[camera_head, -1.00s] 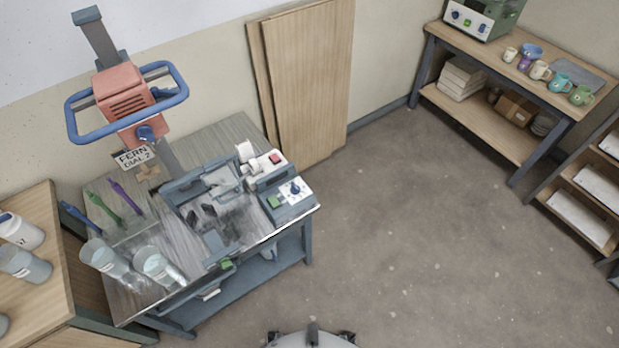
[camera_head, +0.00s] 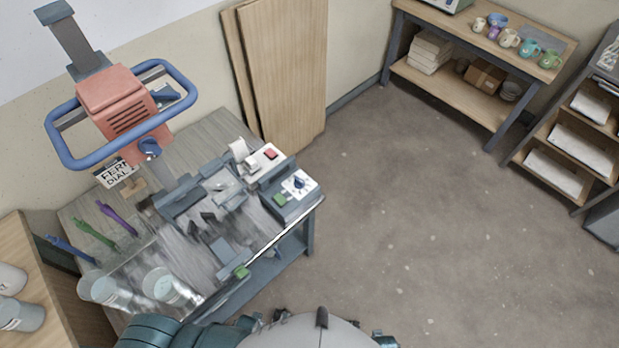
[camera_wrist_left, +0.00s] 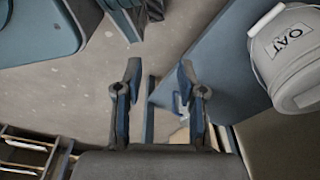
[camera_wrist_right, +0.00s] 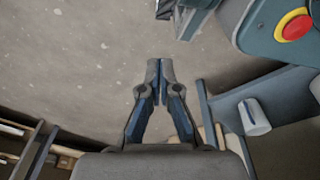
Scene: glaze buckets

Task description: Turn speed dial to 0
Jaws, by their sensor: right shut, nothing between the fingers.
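The mixer's red head (camera_head: 118,100) has a blue guard ring (camera_head: 60,145) and a dark blue knob (camera_head: 150,147) on its front. A sign reading "FERN DIAL" (camera_head: 115,173) is partly hidden below it. A control box (camera_head: 290,197) at the table's right end carries another blue dial on a white face (camera_head: 299,183). I cannot tell which knob is the speed dial, nor read either setting. My left gripper (camera_wrist_left: 160,72) is open and empty in its wrist view. My right gripper (camera_wrist_right: 160,68) is shut and empty. Neither gripper shows in the head view.
Two clear containers (camera_head: 165,287) and coloured tools (camera_head: 117,219) are on the mixer table's left. A white bucket labelled "OAT" (camera_wrist_left: 303,60) is right of my left gripper. Wooden boards (camera_head: 280,75) lean on the wall. Open floor (camera_head: 430,200) lies to the right.

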